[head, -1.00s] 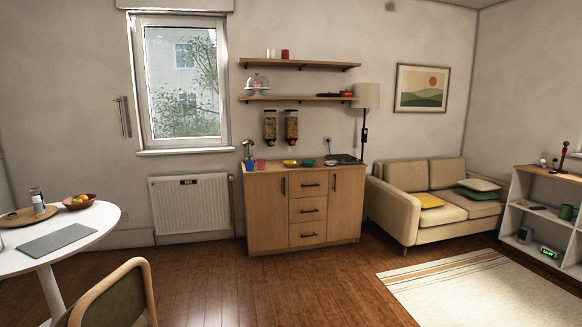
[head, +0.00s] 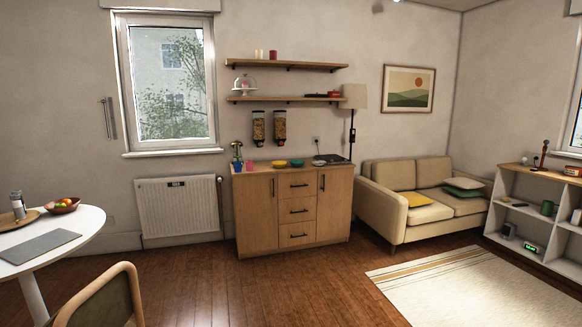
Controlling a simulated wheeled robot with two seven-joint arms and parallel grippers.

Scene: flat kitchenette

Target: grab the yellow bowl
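The yellow bowl (head: 279,164) is small in the head view and sits on top of the wooden cabinet (head: 256,208) against the far wall. A teal bowl (head: 297,162) stands just to its right. A pink cup (head: 249,165) and a blue cup stand to its left. The cabinet is across the room from me. Neither of my grippers shows in the view.
A round white table (head: 88,226) with a fruit bowl (head: 63,205) and a chair (head: 103,298) stand at the left. A sofa (head: 440,207), a rug (head: 470,288) and a white shelf (head: 508,190) are at the right. The wooden floor (head: 250,285) before the cabinet is clear.

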